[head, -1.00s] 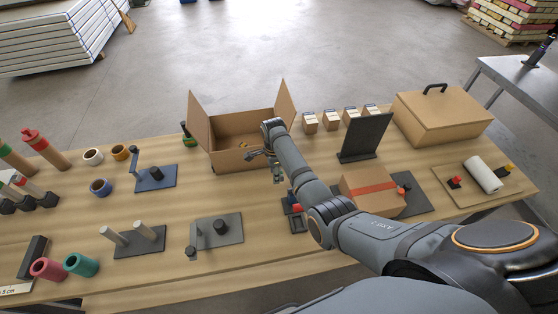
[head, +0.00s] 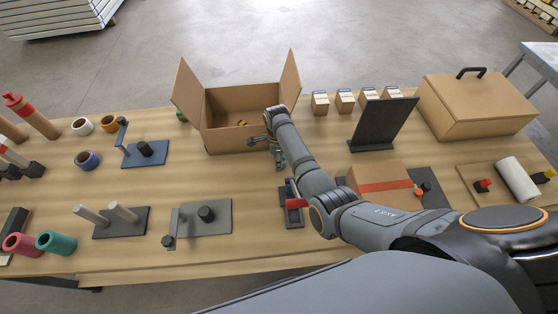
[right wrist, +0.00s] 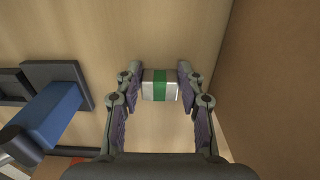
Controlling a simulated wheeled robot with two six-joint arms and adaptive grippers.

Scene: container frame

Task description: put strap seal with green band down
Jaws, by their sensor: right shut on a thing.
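The strap seal with green band (right wrist: 160,86) is a small silvery block with a green stripe around its middle. It sits between the fingertips of my right gripper (right wrist: 158,84), which is shut on it, over bare wood tabletop. In the head view my right gripper (head: 278,160) is just in front of the open cardboard box (head: 228,142), close to its front right corner. The seal cannot be made out in the head view. My left gripper is not in view.
A dark holder with a red-and-blue tool (head: 294,204) lies in front of my gripper. A taped carton (head: 378,176) and a black upright panel (head: 384,122) stand to the right. A grey fixture plate (head: 215,218) is at left. Bare wood (head: 225,175) lies between.

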